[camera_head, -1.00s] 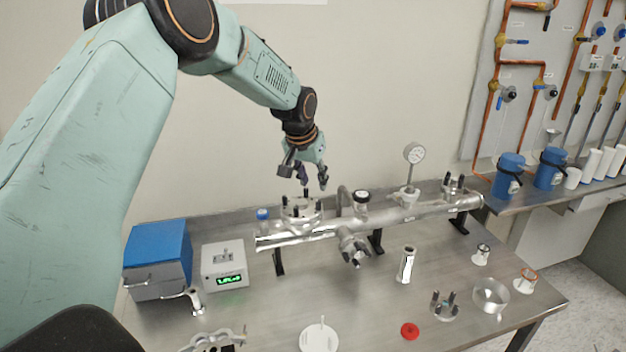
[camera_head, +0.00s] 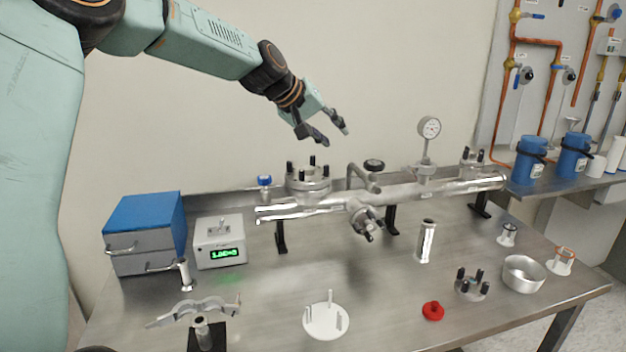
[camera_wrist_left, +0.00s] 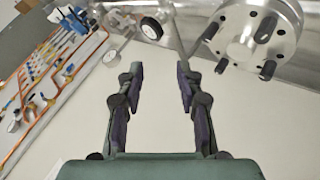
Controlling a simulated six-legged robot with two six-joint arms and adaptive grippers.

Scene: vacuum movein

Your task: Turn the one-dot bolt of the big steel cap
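The big steel cap (camera_head: 309,184) sits on top of the steel tube at its left part, with several dark upright bolts around its rim. It also shows at the upper right of the left wrist view (camera_wrist_left: 246,32). Dots on the bolts are too small to make out, so I cannot tell which is the one-dot bolt. My left gripper (camera_head: 332,137) is open and empty, above and to the right of the cap, not touching it. In the left wrist view its two fingers (camera_wrist_left: 158,88) stand wide apart. My right gripper is not in view.
The steel tube (camera_head: 410,192) runs across the bench with a gauge (camera_head: 428,129) standing up from it. A blue-topped box (camera_head: 144,225) and a meter (camera_head: 220,242) stand at left. A white disc (camera_head: 326,320), red knob (camera_head: 432,311) and small bolted cap (camera_head: 472,286) lie in front.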

